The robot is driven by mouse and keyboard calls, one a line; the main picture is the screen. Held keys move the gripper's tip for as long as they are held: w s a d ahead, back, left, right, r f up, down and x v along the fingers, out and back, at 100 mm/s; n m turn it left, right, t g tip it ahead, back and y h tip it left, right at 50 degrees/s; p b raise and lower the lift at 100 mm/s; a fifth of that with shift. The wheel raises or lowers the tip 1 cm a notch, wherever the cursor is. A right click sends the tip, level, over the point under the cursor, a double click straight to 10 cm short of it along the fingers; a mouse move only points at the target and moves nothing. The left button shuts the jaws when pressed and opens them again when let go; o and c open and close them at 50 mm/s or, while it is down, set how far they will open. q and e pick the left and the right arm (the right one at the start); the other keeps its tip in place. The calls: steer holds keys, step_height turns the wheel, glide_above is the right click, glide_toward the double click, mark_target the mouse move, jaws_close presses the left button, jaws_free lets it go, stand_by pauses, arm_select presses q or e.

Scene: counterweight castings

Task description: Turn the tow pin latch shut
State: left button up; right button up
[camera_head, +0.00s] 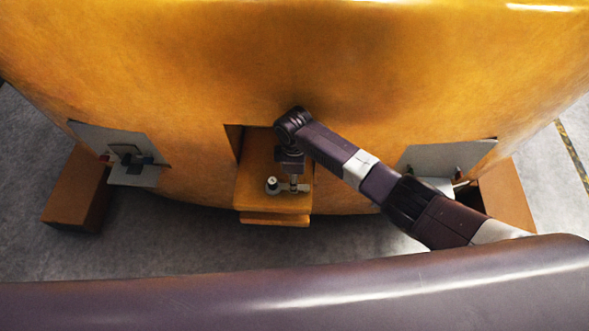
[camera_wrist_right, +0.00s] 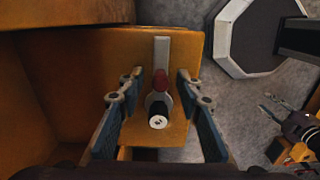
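The tow pin (camera_head: 272,185), a short upright pin with a pale top, stands on the orange ledge (camera_head: 262,203) of the casting's central recess. In the right wrist view the dark, pale-topped pin (camera_wrist_right: 158,115) lies in front of a red part and a grey flat bar (camera_wrist_right: 162,52), seemingly the latch. My right gripper (camera_head: 291,183) points down over the ledge, just right of the pin in the head view. In the wrist view the fingers of my right gripper (camera_wrist_right: 159,98) are spread on both sides of the pin and red part, with gaps visible. My left gripper is out of view.
The large orange casting (camera_head: 190,90) rises behind and above the ledge. Grey panels sit at left (camera_head: 113,139) and right (camera_head: 455,153), near a left brown block (camera_head: 73,190) and a right brown block (camera_head: 508,195). Grey floor (camera_head: 150,240) is open below the casting.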

step_height(320, 180, up, 11)
stand_by(0.4)
steer(key=shift+r, duration=0.1)
